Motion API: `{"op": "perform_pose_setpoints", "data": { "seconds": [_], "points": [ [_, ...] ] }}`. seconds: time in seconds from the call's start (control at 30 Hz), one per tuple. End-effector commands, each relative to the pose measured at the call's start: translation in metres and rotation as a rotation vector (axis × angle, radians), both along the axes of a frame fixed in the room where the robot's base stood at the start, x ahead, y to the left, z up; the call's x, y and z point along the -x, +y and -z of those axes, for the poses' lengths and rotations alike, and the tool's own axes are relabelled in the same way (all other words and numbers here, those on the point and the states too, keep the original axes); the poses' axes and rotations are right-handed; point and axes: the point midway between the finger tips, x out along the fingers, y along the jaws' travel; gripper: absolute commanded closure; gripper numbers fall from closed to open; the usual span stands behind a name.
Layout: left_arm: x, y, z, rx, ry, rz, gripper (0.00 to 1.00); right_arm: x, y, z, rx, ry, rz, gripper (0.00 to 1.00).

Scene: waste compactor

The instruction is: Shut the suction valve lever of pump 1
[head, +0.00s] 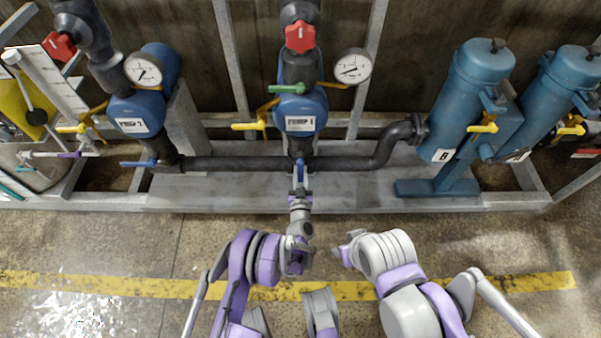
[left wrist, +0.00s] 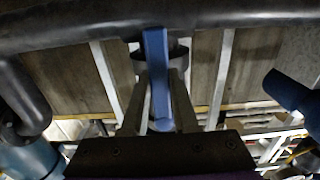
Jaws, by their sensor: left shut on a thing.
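A blue pump (head: 300,107) with a white label that seems to read PUMP 1 stands in the middle of the head view. Below it, at the black pipe, a blue valve lever (head: 300,170) points towards me, across the pipe's run. My left gripper (head: 299,188) is shut on this lever. In the left wrist view the blue lever (left wrist: 157,75) runs between the two fingers, with the black pipe (left wrist: 215,15) behind it. My right gripper (head: 344,250) is held above the floor, apart from the pumps; its jaws are too small to read.
A second blue pump (head: 137,115) stands to the left, its blue lever (head: 138,163) pointing left. Yellow levers (head: 250,126) and a green lever (head: 295,88) sit near the middle pump. Blue filter housings (head: 468,95) stand right. The floor before the frame is clear.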

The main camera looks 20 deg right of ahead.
Motion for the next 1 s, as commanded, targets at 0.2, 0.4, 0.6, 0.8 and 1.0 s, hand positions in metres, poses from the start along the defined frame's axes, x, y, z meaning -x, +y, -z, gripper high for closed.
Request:
{"op": "perform_pose_setpoints", "data": {
  "seconds": [0.2,0.4,0.6,0.8,1.0],
  "points": [
    [-0.001,0.000,-0.001,-0.001,-0.001,-0.001,1.00,0.000,0.000,0.000,0.000,0.000,0.000,0.50],
    [-0.001,0.001,-0.001,-0.010,-0.004,-0.001,1.00,0.000,0.000,-0.001,0.000,0.000,0.000,0.50],
    [-0.003,0.005,-0.002,-0.072,-0.023,-0.002,1.00,0.001,0.000,-0.004,0.000,0.000,0.000,0.50],
    [-0.005,0.014,-0.003,-0.204,-0.060,-0.004,1.00,0.002,0.000,-0.010,0.000,0.000,0.000,0.50],
    [-0.008,0.024,-0.006,-0.381,-0.111,-0.005,1.00,0.003,0.000,-0.016,0.000,-0.001,0.000,0.50]
  ]
}}
